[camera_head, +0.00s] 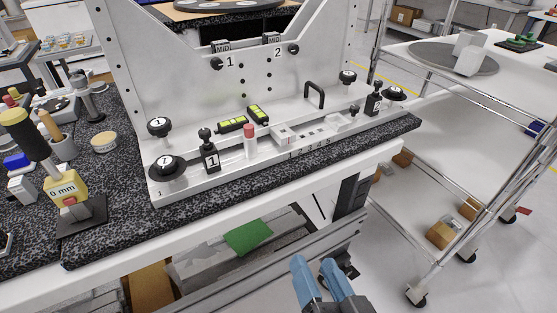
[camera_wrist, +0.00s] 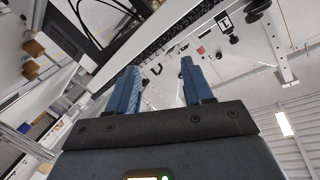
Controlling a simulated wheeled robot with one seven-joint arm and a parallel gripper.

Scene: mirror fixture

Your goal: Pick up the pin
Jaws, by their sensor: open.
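The mirror fixture (camera_head: 190,102) stands on the speckled bench. Along its base are a black upright piece marked 1 (camera_head: 210,153), a white cylinder with a red top (camera_head: 249,141) and another black upright piece (camera_head: 373,101) at the right end. I cannot tell for sure which of these is the pin. My gripper (camera_head: 318,270) has blue fingers, is open and empty, and is low in front of the bench, well apart from the fixture. In the wrist view the open fingers (camera_wrist: 159,72) have nothing between them, and the bench and fixture show tilted beyond.
Black knobs (camera_head: 167,167) and a black handle (camera_head: 315,95) stick up from the fixture. A yellow gauge block marked 0 mm (camera_head: 66,189) and several tools crowd the bench's left side. A white wheeled cart (camera_head: 430,150) stands at the right. Floor shows between bench and cart.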

